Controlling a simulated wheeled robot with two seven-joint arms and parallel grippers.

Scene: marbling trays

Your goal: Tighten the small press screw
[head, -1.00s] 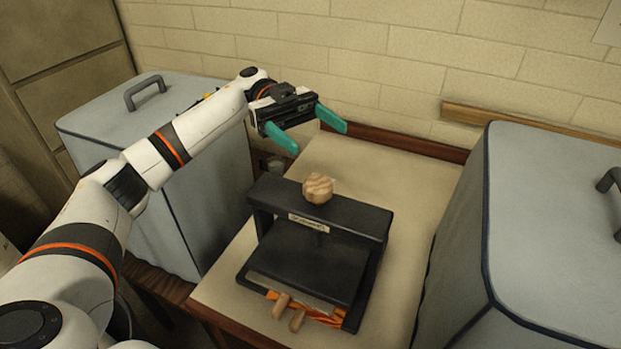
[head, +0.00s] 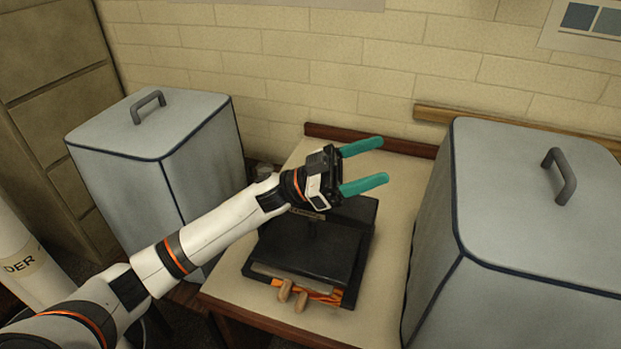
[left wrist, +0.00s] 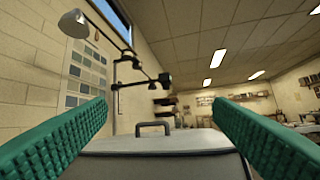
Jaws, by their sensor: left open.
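The small press (head: 317,251) is a black frame with a flat plate, standing on the pale table (head: 232,277). In the left wrist view the teal fingers (left wrist: 160,125) frame a grey covered box, not the press. My right gripper is not in view.
A grey covered box (head: 205,165) with a handle stands left of the table, and another (head: 540,235) stands close on the right. A brick wall is behind. Two wooden pegs and orange material (head: 325,297) show at the press's front.

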